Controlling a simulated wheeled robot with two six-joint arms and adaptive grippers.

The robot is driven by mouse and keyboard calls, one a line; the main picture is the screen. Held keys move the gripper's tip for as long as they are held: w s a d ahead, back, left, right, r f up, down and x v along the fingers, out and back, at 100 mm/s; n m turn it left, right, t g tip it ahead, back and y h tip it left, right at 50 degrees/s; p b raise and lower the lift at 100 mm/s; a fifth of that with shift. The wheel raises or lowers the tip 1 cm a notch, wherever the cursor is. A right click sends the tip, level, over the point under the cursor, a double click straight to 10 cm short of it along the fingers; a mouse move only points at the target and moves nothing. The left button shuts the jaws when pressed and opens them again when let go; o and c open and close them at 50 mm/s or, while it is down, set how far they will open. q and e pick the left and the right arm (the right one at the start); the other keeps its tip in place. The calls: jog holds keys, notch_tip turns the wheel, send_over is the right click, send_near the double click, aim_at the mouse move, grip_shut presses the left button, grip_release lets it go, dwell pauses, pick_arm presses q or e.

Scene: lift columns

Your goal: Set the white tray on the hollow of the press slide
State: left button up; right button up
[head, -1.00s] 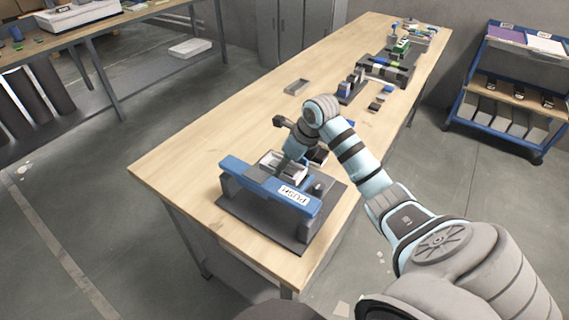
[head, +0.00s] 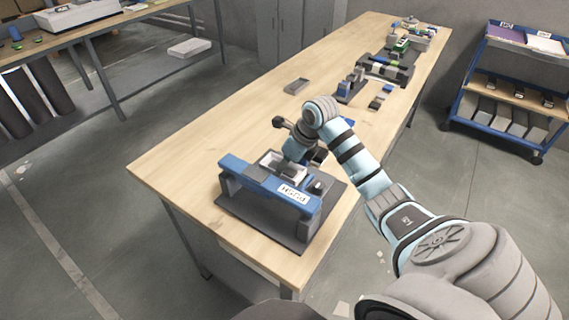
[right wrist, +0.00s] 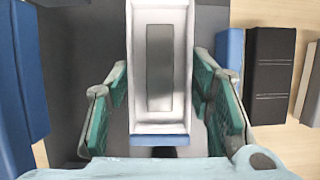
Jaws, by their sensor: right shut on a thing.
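The white tray (right wrist: 138,70), with a grey panel along its middle, lies lengthwise between the fingers of my right gripper (right wrist: 160,105) in the right wrist view. The gripper is shut on it. In the head view the tray (head: 268,158) shows just behind the blue crossbar of the press (head: 270,190), which carries a PUSH label. The press stands on a dark base plate (head: 262,227). My right wrist and the crossbar hide much of the slide, so I cannot tell whether the tray touches its hollow. My left gripper is not in view.
The wooden table (head: 215,125) is clear to the left of the press. A small grey tray (head: 296,86) lies farther back. Several blocks and fixtures line the table's far right side. A black block (right wrist: 270,75) stands right of the gripper in the right wrist view.

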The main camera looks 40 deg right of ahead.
jog(key=shift+f, duration=0.15)
jog(key=o, duration=1.6)
jog(key=shift+c, duration=0.2)
notch_tip(320, 180, up, 7)
jog(key=p, duration=0.5)
jog(key=shift+p, duration=0.35)
